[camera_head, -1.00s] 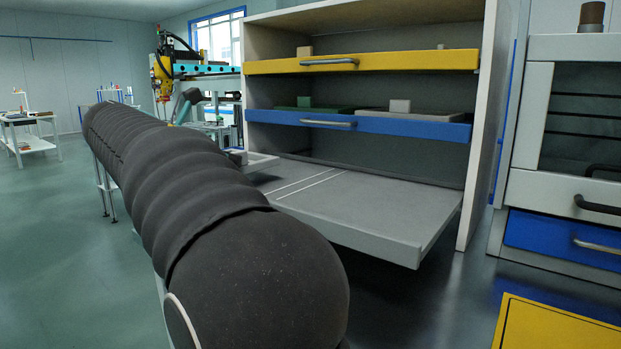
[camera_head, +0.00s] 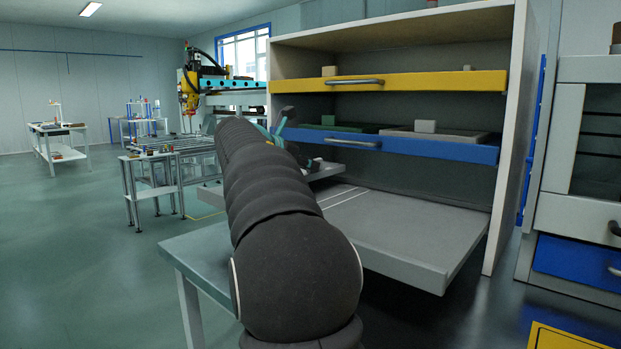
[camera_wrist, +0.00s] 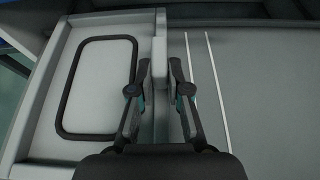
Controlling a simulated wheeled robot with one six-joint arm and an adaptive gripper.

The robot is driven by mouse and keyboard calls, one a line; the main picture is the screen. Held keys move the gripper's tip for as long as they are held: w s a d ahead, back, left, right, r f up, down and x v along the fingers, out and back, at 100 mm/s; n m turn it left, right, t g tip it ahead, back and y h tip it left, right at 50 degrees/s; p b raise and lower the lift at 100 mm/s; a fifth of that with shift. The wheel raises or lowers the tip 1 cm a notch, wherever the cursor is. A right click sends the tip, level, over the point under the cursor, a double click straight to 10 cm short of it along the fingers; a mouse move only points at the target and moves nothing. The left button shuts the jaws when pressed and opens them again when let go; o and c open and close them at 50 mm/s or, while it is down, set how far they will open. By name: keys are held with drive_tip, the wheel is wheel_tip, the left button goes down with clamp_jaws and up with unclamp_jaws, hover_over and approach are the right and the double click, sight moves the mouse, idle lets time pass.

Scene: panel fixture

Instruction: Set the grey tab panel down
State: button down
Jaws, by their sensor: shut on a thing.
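In the wrist view, the grey tab panel (camera_wrist: 103,65) is a flat light-grey piece with a dark rounded-rectangle outline, filling the left half. My gripper (camera_wrist: 160,78) is shut on its upright tab (camera_wrist: 160,52) near the panel's right edge. In the head view, a light-grey edge of the panel (camera_head: 328,170) shows just past my arm, over the left part of the grey pull-out shelf (camera_head: 415,232). The shelf, with two white lines, also shows right of the panel in the wrist view (camera_wrist: 262,100). Whether the panel touches the shelf cannot be told. My arm hides most of the panel in the head view.
Above the shelf are a blue-fronted drawer (camera_head: 430,149) carrying blocks and a yellow-fronted drawer (camera_head: 430,84). The cabinet's side wall (camera_head: 512,150) stands at right. The shelf's right part is bare. A grey-green table (camera_head: 205,255) stands at lower left.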

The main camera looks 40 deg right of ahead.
sight(313, 179)
drive_tip(key=shift+d, duration=0.4)
drive_tip(key=shift+d+f, duration=0.1)
drive_tip(key=shift+f, duration=1.6)
drive_tip(key=c, duration=1.1)
unclamp_jaws()
drive_tip(key=shift+f, duration=0.2)
drive_tip(key=shift+c, duration=0.2)
drive_tip(key=shift+r, duration=0.1)
drive_tip(key=shift+r, duration=0.1)
drive_tip(key=v, duration=1.2)
